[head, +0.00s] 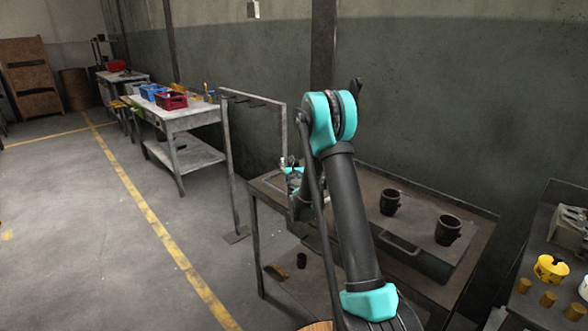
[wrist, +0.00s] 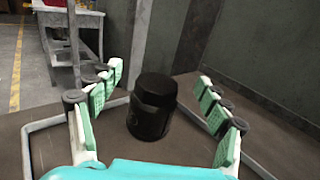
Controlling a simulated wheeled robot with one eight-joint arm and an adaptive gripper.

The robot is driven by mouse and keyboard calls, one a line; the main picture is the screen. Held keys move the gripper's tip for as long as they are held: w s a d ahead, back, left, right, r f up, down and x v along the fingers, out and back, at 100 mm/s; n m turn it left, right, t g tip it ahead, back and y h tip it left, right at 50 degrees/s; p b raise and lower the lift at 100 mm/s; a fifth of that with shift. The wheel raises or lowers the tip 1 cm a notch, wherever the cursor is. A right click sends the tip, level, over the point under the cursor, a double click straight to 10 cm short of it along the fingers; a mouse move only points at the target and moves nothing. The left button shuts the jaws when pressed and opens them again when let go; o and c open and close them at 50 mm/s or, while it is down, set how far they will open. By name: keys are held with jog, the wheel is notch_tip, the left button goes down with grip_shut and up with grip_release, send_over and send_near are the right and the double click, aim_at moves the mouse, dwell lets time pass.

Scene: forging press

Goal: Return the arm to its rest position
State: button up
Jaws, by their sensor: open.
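My arm (head: 352,215), dark with teal joints, reaches over the brown metal table (head: 425,187) in the head view. My gripper (wrist: 160,78) is open in the wrist view, its green-padded fingers spread wide to left and right. A black cylindrical object (wrist: 152,105) stands upright between the fingers, with no visible contact with them. In the head view the gripper is small and partly hidden behind the arm. Two black cups (head: 390,201) and (head: 448,229) stand on the table to the right of the arm.
A metal frame with hooks (head: 283,125) stands left of the arm. Behind it is a workbench (head: 185,113) with a blue bin (head: 153,91) and a red bin (head: 172,101). Floor at left is clear.

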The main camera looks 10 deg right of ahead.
notch_tip(320, 180, up, 7)
jog(key=shift+f, duration=0.1)
jog(key=s+a+r+n+g+y, duration=0.1)
jog(key=s+a+r+n+y, duration=0.2)
jog(key=s+n, duration=0.3)
jog(key=s+a+r+n+y, duration=0.2)
jog(key=s+r+n, duration=0.15)
jog(key=n, duration=0.35)
jog(key=s+a+f+n+g+y, duration=0.2)
jog(key=s+f+n+g, duration=0.15)
jog(key=s+n, duration=0.7)
jog(key=s+d+f+n+g+h, duration=0.1)
jog(key=s+d+f+n+g, duration=0.2)
jog(key=s, duration=0.8)
jog(key=s+d+f+n+g+h, duration=0.2)
jog(key=s+f+n, duration=0.4)
jog(key=s, duration=0.6)
jog(key=s+d+f+n+g+h, duration=0.2)
jog(key=s+d+f+n+g, duration=0.2)
jog(key=s, duration=0.8)
notch_tip(320, 180, down, 3)
jog(key=shift+d+f, duration=0.15)
jog(key=shift+d, duration=1.05)
jog(key=shift+n, duration=0.25)
